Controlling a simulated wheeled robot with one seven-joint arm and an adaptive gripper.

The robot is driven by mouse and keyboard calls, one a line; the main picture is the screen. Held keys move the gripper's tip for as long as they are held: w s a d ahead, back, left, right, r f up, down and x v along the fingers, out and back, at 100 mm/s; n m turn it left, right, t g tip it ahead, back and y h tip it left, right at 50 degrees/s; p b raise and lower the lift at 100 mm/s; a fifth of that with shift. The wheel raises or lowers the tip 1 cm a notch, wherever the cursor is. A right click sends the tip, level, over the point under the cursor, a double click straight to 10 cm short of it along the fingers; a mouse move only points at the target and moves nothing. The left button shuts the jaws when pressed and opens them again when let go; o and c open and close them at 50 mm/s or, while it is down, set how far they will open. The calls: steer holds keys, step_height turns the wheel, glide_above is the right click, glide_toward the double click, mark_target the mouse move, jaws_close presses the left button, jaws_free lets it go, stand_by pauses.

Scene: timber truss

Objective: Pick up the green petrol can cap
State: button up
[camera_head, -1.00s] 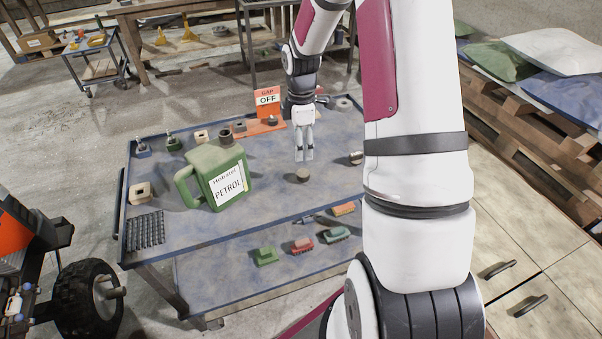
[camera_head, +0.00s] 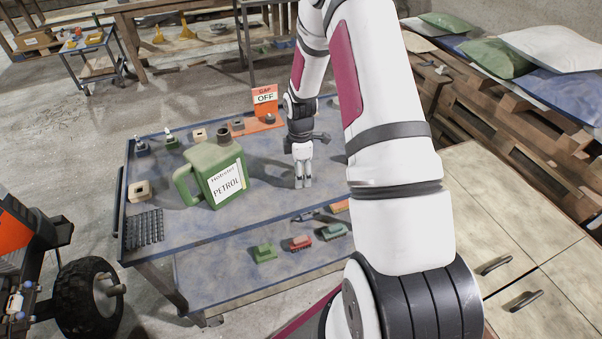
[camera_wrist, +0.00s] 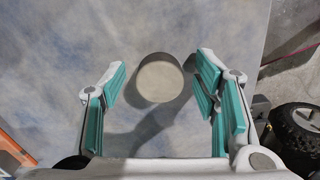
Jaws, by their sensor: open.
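A round, grey-brown cap (camera_wrist: 160,78) lies on the blue-grey worktop in the wrist view. My gripper (camera_head: 303,184) is open and points down over the worktop, right of the green petrol can (camera_head: 199,158). In the wrist view, the two teal-padded fingers stand on either side of the cap, with a gap on each side. The cap is hidden behind my gripper in the head view.
An orange sign (camera_head: 265,97) reading OFF stands at the back of the worktop. Several small parts line the back edge. A black ridged mat (camera_head: 144,229) lies at the left. The worktop between can and gripper is clear.

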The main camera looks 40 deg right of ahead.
steer(key=shift+c, duration=0.3)
steer(key=c, duration=0.9)
steer(key=shift+r, duration=0.1)
steer(key=shift+r, duration=0.45)
steer(key=r, duration=0.1)
steer(key=s+r, duration=0.1)
steer(key=shift+r, duration=0.3)
steer(key=s+a, duration=0.1)
steer(key=s, duration=0.4)
steer(key=s+a+r, duration=0.1)
steer(key=s, duration=0.3)
steer(key=s+a, duration=0.1)
steer(key=s, duration=0.4)
steer(key=shift+s+r, duration=0.15)
steer(key=shift+s, duration=0.2)
